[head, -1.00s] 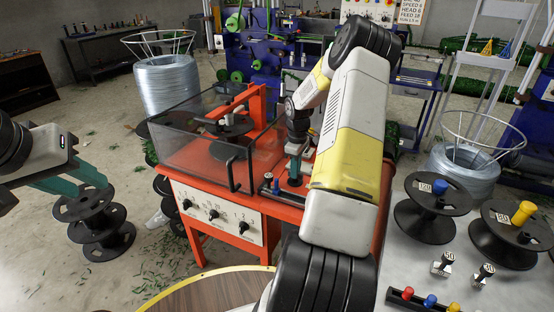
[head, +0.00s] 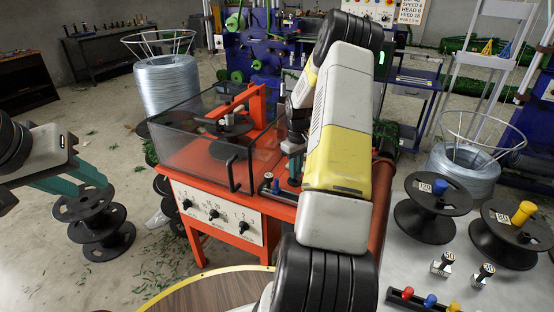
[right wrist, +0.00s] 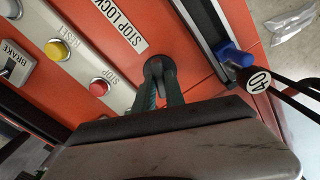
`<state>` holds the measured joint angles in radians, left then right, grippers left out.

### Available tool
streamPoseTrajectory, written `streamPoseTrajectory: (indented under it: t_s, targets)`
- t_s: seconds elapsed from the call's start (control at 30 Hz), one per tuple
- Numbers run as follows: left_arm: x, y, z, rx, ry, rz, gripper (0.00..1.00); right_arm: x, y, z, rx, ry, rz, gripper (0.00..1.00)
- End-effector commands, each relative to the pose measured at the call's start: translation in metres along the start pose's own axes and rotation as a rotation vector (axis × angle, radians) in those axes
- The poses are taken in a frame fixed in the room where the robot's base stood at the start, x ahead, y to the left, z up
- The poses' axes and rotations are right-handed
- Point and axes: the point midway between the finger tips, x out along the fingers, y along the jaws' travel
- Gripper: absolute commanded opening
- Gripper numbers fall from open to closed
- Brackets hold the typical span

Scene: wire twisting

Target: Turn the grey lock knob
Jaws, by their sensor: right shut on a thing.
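The grey lock knob (right wrist: 158,67) sits on the orange machine top beside a "STOP LOCK" label (right wrist: 120,25) in the right wrist view. My right gripper (right wrist: 160,82) has its two green fingers closed around the knob, which hides part of it. In the head view my right gripper (head: 294,172) points down at the front right of the orange machine (head: 260,190), and my forearm covers the knob's surroundings. My left gripper (head: 78,178) is at the left, away from the machine, with its green fingers apart and nothing between them.
Near the knob are a red stop button (right wrist: 100,87), a yellow reset button (right wrist: 57,49) and a brake switch (right wrist: 14,68). A black rail with a blue peg (right wrist: 232,55) lies on the other side. A clear guard box (head: 205,155) stands left of my right arm.

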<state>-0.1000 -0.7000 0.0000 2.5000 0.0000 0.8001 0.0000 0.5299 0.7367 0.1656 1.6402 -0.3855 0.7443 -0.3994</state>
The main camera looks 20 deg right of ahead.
Motion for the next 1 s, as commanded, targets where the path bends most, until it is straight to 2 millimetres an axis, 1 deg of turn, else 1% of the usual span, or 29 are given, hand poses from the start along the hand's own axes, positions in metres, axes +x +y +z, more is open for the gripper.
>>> streamPoseTrajectory:
  t_s: [0.7, 1.0]
  targets:
    - [0.0, 0.0, 0.0, 0.0, 0.0, 0.0, 0.36, -0.001, 0.0003, -0.0011, 0.678, 0.003, 0.002, 0.0]
    - [0.0, 0.0, 0.0, 0.0, 0.0, 0.0, 0.36, -0.0011, 0.0002, -0.0013, 0.919, 0.003, 0.001, 0.0]
